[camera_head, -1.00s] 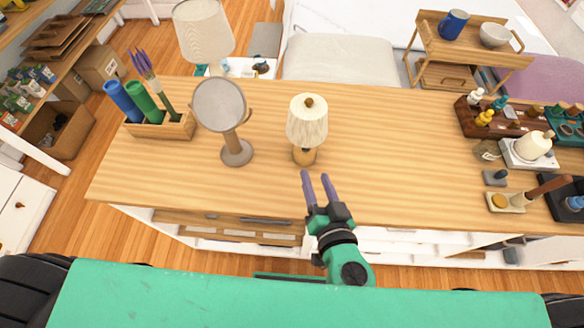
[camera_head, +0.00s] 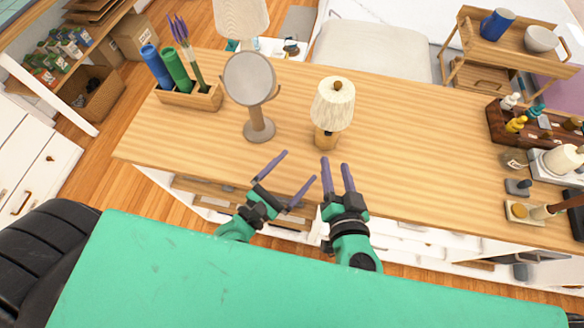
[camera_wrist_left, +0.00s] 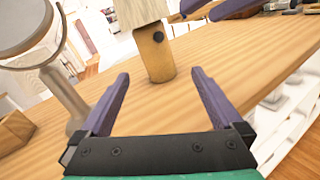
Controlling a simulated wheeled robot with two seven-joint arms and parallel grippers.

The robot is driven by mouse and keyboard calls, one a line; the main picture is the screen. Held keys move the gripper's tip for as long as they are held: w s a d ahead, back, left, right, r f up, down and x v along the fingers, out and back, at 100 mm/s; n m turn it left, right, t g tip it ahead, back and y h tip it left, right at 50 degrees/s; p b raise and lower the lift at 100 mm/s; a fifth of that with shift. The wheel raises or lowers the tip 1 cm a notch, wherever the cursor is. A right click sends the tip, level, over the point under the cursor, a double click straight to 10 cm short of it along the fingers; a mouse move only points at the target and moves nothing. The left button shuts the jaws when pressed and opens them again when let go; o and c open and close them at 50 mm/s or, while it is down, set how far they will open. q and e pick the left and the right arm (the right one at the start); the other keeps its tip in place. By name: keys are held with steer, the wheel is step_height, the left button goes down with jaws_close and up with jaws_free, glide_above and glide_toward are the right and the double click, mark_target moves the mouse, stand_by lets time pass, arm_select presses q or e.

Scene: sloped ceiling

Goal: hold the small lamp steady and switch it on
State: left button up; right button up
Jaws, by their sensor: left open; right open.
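The small lamp (camera_head: 333,103) stands upright on the wooden table, with a pleated cream shade and a wooden base (camera_head: 325,139). In the left wrist view its base (camera_wrist_left: 153,60) stands just beyond my fingers, with a dark round knob (camera_wrist_left: 158,36) on its side. My left gripper (camera_head: 300,165) is open and empty, in front of the lamp and a little to its left. My right gripper (camera_head: 336,161) is open and empty, close in front of the lamp base. Neither gripper appears to touch the lamp.
A round mirror on a stand (camera_head: 250,80) is left of the lamp. A wooden holder (camera_head: 190,98) with tubes stands at the table's left end. Trays and small items, including a dark brown tray (camera_head: 500,127), crowd the right end. The table (camera_head: 420,150) right of the lamp is clear.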

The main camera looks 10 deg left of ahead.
mark_target(321, 137)
arm_select(q)
steer(key=n, duration=0.3)
steer(key=shift+w+a+f+y, duration=0.1)
steer(key=shift+w+f+y, duration=0.2)
steer(key=shift+w+y, duration=0.1)
steer(key=shift+w+d, duration=0.2)
steer(key=shift+w, duration=0.1)
steer(key=x, duration=1.3)
steer(key=shift+w+r, duration=0.2)
steer(key=c, duration=1.5)
arm_select(e)
steer(key=shift+s, duration=0.15)
arm_select(q)
steer(key=shift+c, duration=0.3)
arm_select(e)
jaws_close()
